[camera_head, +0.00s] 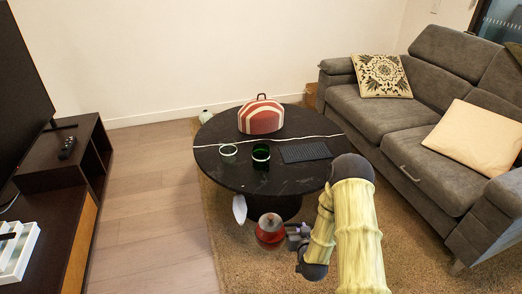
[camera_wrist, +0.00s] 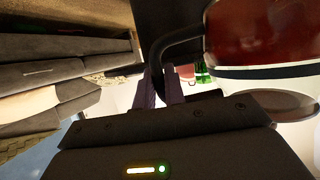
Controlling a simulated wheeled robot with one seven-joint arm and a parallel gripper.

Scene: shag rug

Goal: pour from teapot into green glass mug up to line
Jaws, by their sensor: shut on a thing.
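The red teapot (camera_head: 270,230) hangs in front of the near edge of the round table, low over the rug. My gripper (camera_head: 293,232) is at its right side. In the wrist view, my gripper (camera_wrist: 163,88) is shut on the teapot's dark handle (camera_wrist: 180,42), and the teapot's red glossy body (camera_wrist: 265,35) fills the upper right. The green glass mug (camera_head: 261,155) stands upright on the table, apart from the teapot. A small green patch in the wrist view may be the mug. Its line and the liquid level cannot be made out.
The dark round table (camera_head: 225,180) also holds a clear glass (camera_head: 228,152), a red-and-white striped bag-like object (camera_head: 261,117) and a dark keyboard (camera_head: 304,151). A white object (camera_head: 239,208) is beside the near table edge. A grey sofa (camera_head: 390,115) bounds the right, a TV stand (camera_head: 75,165) the left.

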